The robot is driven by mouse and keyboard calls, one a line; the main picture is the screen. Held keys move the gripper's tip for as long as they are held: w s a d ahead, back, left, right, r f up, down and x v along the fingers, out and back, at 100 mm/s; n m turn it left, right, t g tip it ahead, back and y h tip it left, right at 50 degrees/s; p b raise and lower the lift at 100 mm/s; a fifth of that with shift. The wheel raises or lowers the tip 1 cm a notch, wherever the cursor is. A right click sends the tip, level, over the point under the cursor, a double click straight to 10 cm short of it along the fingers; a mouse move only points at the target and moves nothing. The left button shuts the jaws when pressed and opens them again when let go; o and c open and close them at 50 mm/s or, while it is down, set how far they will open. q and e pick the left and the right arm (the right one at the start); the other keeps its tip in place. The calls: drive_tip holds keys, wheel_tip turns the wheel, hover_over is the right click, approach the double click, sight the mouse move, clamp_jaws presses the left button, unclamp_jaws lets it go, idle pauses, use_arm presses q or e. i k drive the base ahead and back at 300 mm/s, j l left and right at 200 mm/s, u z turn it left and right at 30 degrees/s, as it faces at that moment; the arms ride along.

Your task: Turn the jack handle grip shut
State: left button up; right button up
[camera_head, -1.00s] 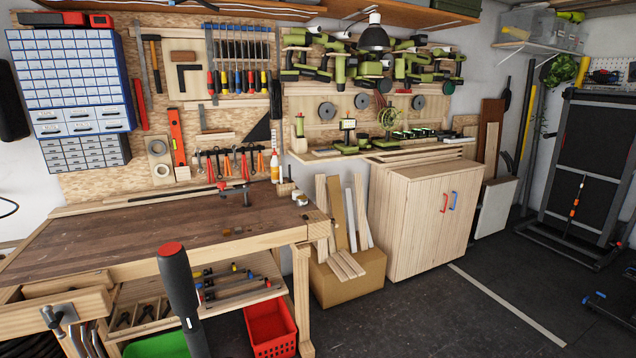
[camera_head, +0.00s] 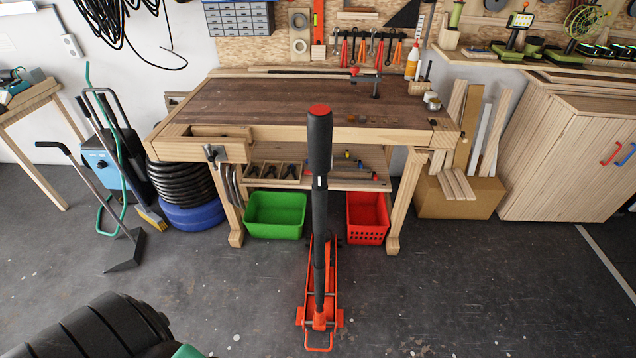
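The jack (camera_head: 332,275) is a low red-orange floor jack on the dark floor in front of the workbench. Its long black handle rises almost upright from the red base. The thick black grip (camera_head: 319,140) with a red cap (camera_head: 319,109) is at the handle's top and overlaps the workbench in the picture. From this view I cannot tell how far the grip is turned. A dark ribbed part with a bit of green shows at the bottom left; I cannot tell what it is. Neither of my grippers is in view.
The wooden workbench (camera_head: 270,100) stands behind the jack, with a green bin (camera_head: 276,213) and a red crate (camera_head: 367,218) beneath it. A blue machine (camera_head: 103,160), a dustpan (camera_head: 125,252) and stacked black rings (camera_head: 184,188) stand to the left. The floor around the jack looks clear.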

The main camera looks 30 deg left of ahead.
sight(319, 117)
drive_tip(key=u, duration=0.9)
